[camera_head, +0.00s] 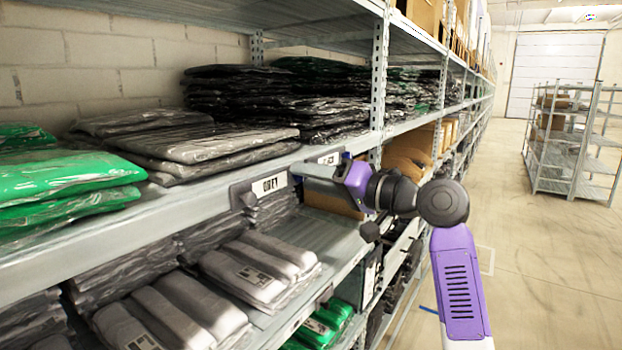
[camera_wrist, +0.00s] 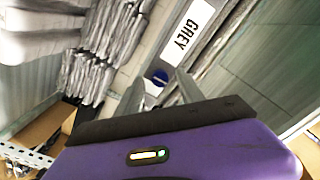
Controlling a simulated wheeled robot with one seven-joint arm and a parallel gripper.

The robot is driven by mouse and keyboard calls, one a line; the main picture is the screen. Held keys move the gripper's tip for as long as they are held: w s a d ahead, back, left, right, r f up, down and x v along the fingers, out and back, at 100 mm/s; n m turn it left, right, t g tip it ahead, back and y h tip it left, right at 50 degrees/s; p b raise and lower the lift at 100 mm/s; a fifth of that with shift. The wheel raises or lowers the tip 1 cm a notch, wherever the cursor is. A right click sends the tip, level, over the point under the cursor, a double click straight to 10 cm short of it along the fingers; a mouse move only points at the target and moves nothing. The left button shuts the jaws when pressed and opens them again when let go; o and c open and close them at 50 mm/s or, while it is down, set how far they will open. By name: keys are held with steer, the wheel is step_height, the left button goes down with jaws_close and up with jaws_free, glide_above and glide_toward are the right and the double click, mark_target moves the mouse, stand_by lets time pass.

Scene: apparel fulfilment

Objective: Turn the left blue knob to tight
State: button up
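A small round blue knob (camera_wrist: 160,77) with a pale mark shows in the wrist view, beside the "GREY" label (camera_wrist: 190,30) on the shelf edge. My gripper (camera_wrist: 163,88) has its two grey fingers apart, with the knob visible between and just beyond their tips. I cannot tell whether the fingers touch it. In the head view my gripper (camera_head: 303,172) reaches left to the shelf edge, at the right end of the "GREY" label plate (camera_head: 268,186). The knob is hidden there behind the gripper. The knob's mark is too small to read its setting.
The metal shelf rack (camera_head: 378,85) runs along the left. Bagged grey garments (camera_head: 200,145) and green bags (camera_head: 60,175) lie on the shelf above the label; grey bundles (camera_head: 255,270) lie below. The aisle floor (camera_head: 545,270) on the right is clear, with a wire cart (camera_head: 570,145) farther back.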

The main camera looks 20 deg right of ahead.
steer(key=b+v, duration=0.2)
steer(key=v, duration=0.5)
steer(key=shift+s+d, duration=0.25)
steer(key=shift+s, duration=0.05)
